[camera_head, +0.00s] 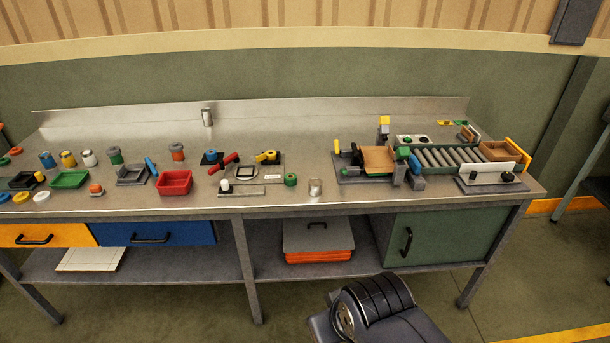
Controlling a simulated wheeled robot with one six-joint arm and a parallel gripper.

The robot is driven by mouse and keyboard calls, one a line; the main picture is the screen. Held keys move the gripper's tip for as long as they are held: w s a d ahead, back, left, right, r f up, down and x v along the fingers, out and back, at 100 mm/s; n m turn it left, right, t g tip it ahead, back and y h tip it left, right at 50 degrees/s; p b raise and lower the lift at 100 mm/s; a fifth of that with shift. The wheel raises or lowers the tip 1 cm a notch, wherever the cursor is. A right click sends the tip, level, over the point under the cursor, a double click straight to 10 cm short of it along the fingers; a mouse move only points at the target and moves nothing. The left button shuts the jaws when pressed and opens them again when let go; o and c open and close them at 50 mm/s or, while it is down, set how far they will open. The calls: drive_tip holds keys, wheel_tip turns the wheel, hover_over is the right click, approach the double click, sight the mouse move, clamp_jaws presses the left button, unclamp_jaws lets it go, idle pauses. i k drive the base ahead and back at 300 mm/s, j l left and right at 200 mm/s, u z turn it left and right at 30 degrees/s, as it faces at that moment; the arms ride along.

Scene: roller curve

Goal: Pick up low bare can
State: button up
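A short, bare metal-coloured can (315,187) stands upright near the front edge of the workbench (330,206), right of a green roll (290,179). A second bare metal can (207,117) stands upright at the back of the bench, against the rear ledge, and looks taller and narrower. Nothing touches the short can. My gripper is not in view. A dark, rounded part at the bottom centre looks like part of my own arm, below and in front of the bench.
Left are coloured cans, a green tray (70,180), a red bin (174,182) and small coloured pieces. Right of the short can is a fixture with a tan block (378,159), then a roller conveyor (450,158). Bare bench surrounds the short can, especially behind it.

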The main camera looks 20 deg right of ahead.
sight(315, 184)
drive_tip(key=i+l+z, duration=0.1)
drive_tip(key=i+l, duration=0.15)
drive_tip(key=i, duration=0.2)
drive_tip(key=i+l+z, duration=0.15)
drive_tip(key=i, duration=0.3)
drive_tip(key=i+l+z, duration=0.1)
drive_tip(key=i+l, duration=0.15)
drive_tip(key=i, duration=0.2)
